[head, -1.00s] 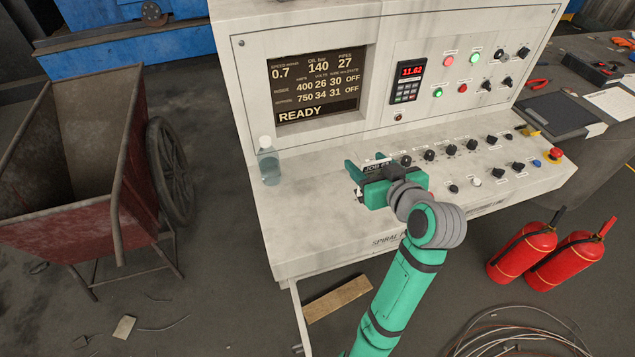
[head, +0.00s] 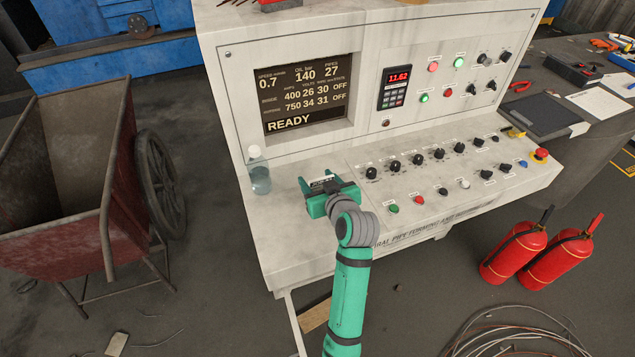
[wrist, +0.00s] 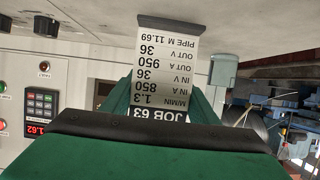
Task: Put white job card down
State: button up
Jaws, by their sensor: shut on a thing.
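The white job card (wrist: 165,75) shows upside down in the wrist view, with a black "JOB 63" band and printed lines of numbers. My gripper (head: 316,182) is shut on it, with green fingers on both sides of the card. In the head view only a small part of the card (head: 321,182) shows at the gripper; the rest is hidden by the gripper. The gripper is over the left, bare part of the console's sloping desk (head: 285,235), right of the bottle. I cannot tell whether the card touches the desk.
A clear bottle (head: 258,170) stands on the desk just left of my gripper. Several knobs and buttons (head: 418,159) fill the desk to the right. A red cart (head: 70,225) stands at left, and two red fire extinguishers (head: 515,253) stand at right.

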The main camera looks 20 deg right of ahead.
jog(key=shift+d+f, duration=0.15)
jog(key=shift+f, duration=0.45)
jog(key=shift+w, duration=0.1)
jog(key=o, duration=1.1)
jog(key=shift+w+f, duration=0.1)
jog(key=shift+c, duration=0.2)
jog(key=shift+d, duration=0.2)
jog(key=shift+a, duration=0.3)
jog(key=shift+s+a+r, duration=0.1)
jog(key=shift+s+r, duration=0.15)
jog(key=shift+s, duration=0.15)
jog(key=v, duration=1.1)
jog(key=shift+s+d, duration=0.2)
jog(key=shift+d, duration=0.05)
